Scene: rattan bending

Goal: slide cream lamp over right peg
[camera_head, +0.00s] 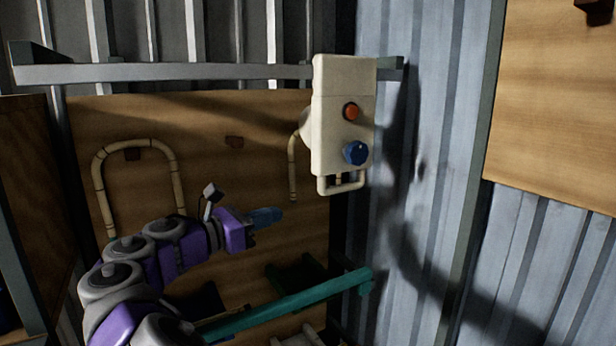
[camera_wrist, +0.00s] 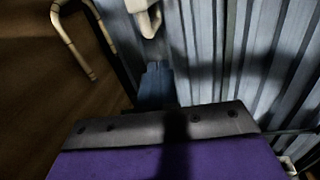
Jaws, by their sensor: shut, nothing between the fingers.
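The cream lamp (camera_head: 335,100) appears to be the boxy body with an orange button, a blue knob and a handle loop below. It stands upright in front of the metal rail. A rounded cream part shows at its left side; its fixing is hidden. Its lower end (camera_wrist: 143,15) is at the top of the wrist view.
A second rattan piece (camera_head: 292,170) is partly hidden behind the lamp. A metal rail (camera_head: 180,73) crosses above the board. A teal bar (camera_head: 300,300) lies below my gripper. A corrugated wall (camera_head: 440,130) stands to the right.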

